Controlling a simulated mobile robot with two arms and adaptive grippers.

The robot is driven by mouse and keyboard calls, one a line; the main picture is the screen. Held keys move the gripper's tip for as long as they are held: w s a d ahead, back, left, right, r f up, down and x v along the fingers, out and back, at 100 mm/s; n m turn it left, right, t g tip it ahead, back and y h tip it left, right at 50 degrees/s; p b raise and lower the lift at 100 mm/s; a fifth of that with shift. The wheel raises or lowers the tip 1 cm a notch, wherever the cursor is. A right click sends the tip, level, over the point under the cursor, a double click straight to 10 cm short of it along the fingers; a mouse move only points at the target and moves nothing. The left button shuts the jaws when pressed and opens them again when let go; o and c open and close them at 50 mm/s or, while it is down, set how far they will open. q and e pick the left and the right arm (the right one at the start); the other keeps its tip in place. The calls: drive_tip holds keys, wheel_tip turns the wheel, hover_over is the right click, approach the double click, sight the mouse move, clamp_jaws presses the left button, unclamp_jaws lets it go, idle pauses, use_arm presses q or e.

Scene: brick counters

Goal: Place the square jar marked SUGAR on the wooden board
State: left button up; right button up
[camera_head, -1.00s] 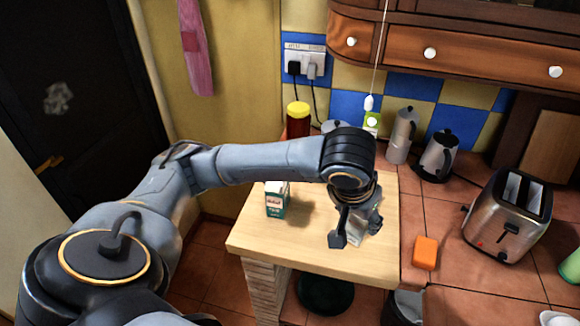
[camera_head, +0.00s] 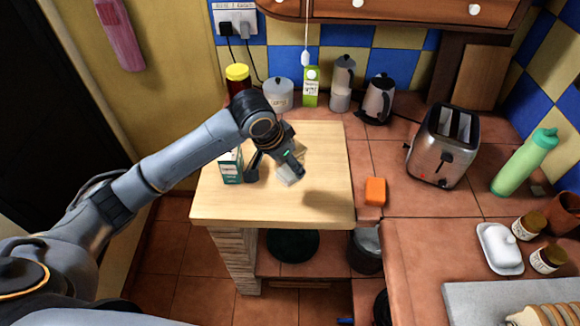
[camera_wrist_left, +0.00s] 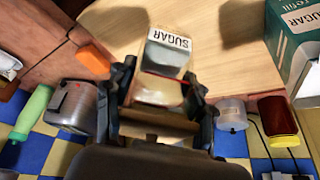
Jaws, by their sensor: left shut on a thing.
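The square jar marked SUGAR (camera_wrist_left: 168,45) is pale, and its label faces the camera in the left wrist view. It also shows, small and tilted, in the head view (camera_head: 290,176). My left gripper (camera_head: 276,170) is shut on it, with one finger on each side in the left wrist view (camera_wrist_left: 160,85). The gripper holds the jar above a light wooden top (camera_head: 255,207), with a shadow on the wood to the right. A wooden board (camera_head: 483,75) leans against the wall at the back right. My right gripper is not in view.
A teal refill carton (camera_head: 230,168) stands close to the left of my left gripper. A canister (camera_head: 278,95), a yellow-lidded jar (camera_head: 238,80) and a green carton (camera_head: 311,88) stand behind. An orange block (camera_head: 375,191) and toaster (camera_head: 443,145) are on the right. The wooden top's front is clear.

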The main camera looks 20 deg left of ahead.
use_arm(q)
drive_tip(key=w+f, duration=0.2)
drive_tip(key=f, duration=0.1)
drive_tip(key=w+a+f+p, duration=0.1)
drive_tip(key=w+f, duration=0.2)
drive_tip(key=shift+w+a, duration=0.1)
drive_tip(key=shift+w, duration=0.1)
wheel_tip(320, 180, down, 3)
drive_tip(key=shift+f, duration=0.1)
drive_tip(key=o, duration=1.5)
drive_tip(key=shift+f, duration=0.15)
drive_tip(key=b+v, duration=0.1)
drive_tip(key=v, duration=1.1)
